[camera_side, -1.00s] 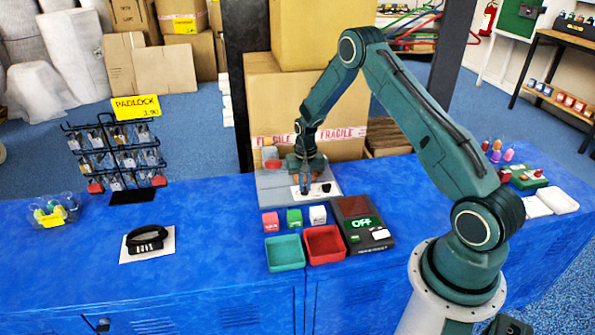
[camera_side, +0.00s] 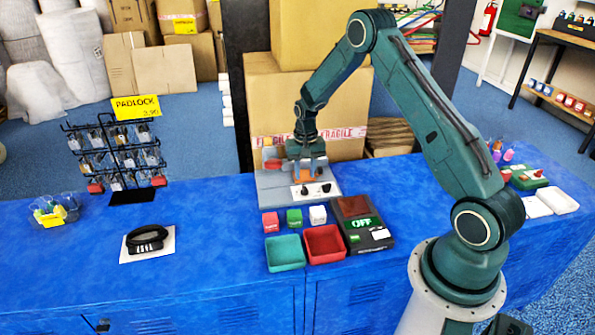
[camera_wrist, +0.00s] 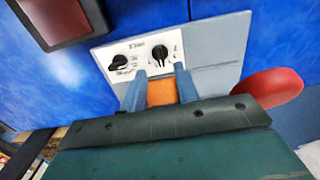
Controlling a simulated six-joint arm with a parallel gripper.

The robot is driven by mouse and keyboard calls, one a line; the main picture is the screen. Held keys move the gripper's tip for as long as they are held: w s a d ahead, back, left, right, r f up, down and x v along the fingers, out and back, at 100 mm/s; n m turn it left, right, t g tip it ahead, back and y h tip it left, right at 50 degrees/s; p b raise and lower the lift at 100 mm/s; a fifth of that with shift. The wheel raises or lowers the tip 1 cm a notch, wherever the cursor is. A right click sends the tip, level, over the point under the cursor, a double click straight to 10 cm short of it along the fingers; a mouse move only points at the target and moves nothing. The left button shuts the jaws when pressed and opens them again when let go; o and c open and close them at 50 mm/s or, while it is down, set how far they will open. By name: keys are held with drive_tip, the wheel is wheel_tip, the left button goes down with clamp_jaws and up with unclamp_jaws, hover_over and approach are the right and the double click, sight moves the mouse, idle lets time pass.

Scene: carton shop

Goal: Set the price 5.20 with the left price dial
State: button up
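A white panel (camera_side: 314,191) with two black dials lies on a grey plate. In the side view the left dial (camera_side: 304,190) is just in front of my gripper (camera_side: 303,181), and the right dial (camera_side: 326,187) is apart from it. The wrist view shows them reversed: the left dial (camera_wrist: 159,55) is on the right, the right dial (camera_wrist: 119,62) on the left. My gripper (camera_wrist: 160,70) is open, its two blue-grey fingertips just short of the left dial, roughly in line with its two sides. An orange piece shows between the fingers. The dial markings are too small to read.
A black scale (camera_side: 362,222) with a green display reading OFF stands to the right. Small red, green and white boxes and teal (camera_side: 285,252) and red (camera_side: 325,244) trays lie in front. A red rounded part (camera_wrist: 272,91) is beside my gripper. Cartons stand behind.

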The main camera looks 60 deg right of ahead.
wheel_tip(320, 180, up, 9)
drive_tip(key=shift+f, duration=0.2)
drive_tip(key=shift+r, duration=0.1)
idle(0.4)
wheel_tip(320, 180, up, 11)
drive_tip(key=n+t, duration=0.1)
drive_tip(key=n, duration=0.1)
hover_over(304, 187)
drive_tip(key=s+a, duration=0.4)
drive_tip(key=a, duration=0.2)
drive_tip(key=s+a+r+n+t, duration=0.2)
drive_tip(key=s+a+r, duration=0.5)
drive_tip(key=r, duration=0.1)
drive_tip(key=s+a+r+n+t, duration=0.1)
drive_tip(key=s+a+n, duration=0.1)
drive_tip(key=s, duration=0.7)
drive_tip(key=s+a+r+n+t, duration=0.1)
drive_tip(key=s+a+r+n, duration=0.1)
drive_tip(key=s+a, duration=0.3)
drive_tip(key=shift+s+a+r+n+t, duration=0.15)
drive_tip(key=shift+s+a+n+t, duration=0.25)
drive_tip(key=shift+s, duration=1.45)
drive_tip(key=shift+w+d, duration=0.15)
drive_tip(key=shift+d, duration=0.05)
